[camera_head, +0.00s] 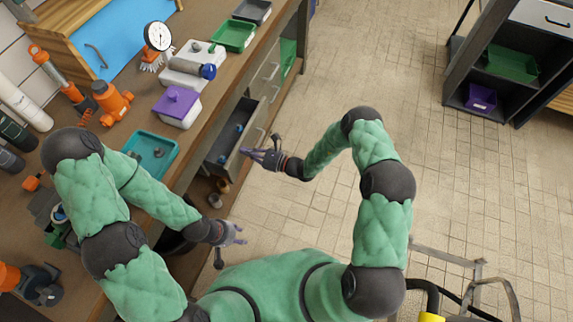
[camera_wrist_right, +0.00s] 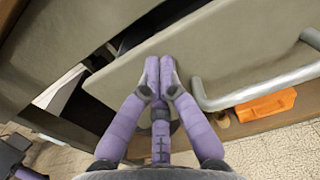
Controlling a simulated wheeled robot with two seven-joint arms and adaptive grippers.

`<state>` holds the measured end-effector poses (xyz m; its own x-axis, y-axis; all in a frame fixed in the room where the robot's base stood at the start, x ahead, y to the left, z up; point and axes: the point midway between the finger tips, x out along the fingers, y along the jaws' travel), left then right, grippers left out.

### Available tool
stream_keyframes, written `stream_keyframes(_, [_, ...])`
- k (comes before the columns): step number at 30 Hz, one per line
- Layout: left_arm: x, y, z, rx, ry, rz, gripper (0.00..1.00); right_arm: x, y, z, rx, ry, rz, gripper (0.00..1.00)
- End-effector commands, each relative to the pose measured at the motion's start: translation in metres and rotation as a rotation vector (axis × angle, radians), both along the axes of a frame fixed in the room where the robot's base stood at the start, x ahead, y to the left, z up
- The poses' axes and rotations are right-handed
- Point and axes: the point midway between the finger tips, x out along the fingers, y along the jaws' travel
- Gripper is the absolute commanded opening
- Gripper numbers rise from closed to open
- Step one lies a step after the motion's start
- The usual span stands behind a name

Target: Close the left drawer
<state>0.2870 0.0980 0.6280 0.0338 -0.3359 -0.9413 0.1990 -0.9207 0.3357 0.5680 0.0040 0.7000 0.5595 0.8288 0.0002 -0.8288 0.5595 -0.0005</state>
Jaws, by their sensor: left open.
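A grey drawer (camera_head: 222,152) under the workbench stands pulled out, with a few small blue items inside. Its front panel (camera_wrist_right: 225,45) fills much of the right wrist view, with a bar handle (camera_wrist_right: 255,88) on the right. My right gripper (camera_head: 262,155) is at the drawer's front. Its purple fingers (camera_wrist_right: 158,65) are drawn together and empty, their tips at the panel left of the handle; I cannot tell whether they touch it. My left gripper (camera_head: 233,234) is open and empty, low beside the bench and apart from the drawer.
The workbench top (camera_head: 222,88) carries a teal tray (camera_head: 152,150), a purple-lidded box (camera_head: 177,103), a gauge (camera_head: 157,37) and orange tools (camera_head: 113,102). Small items lie on the shelf below the drawer. The tiled floor (camera_head: 440,150) to the right is clear up to a dark shelf unit (camera_head: 490,95).

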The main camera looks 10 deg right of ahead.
Motion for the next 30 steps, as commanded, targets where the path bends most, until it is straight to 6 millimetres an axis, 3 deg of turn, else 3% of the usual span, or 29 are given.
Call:
stream_keyframes(3, [0.0, 0.0, -0.007, 0.0, 0.0, 0.0, 0.42, 0.016, 0.026, -0.001, 0.0, -0.004, 0.005, 0.0])
stream_keyframes(12, [0.0, 0.0, -0.017, 0.0, 0.0, 0.0, 0.42, 0.043, 0.065, -0.001, 0.0, 0.0, 0.001, 0.0])
stream_keyframes(30, [0.0, 0.0, -0.019, 0.0, 0.0, 0.0, 0.42, 0.054, 0.078, 0.001, 0.001, -0.003, -0.001, 0.0])
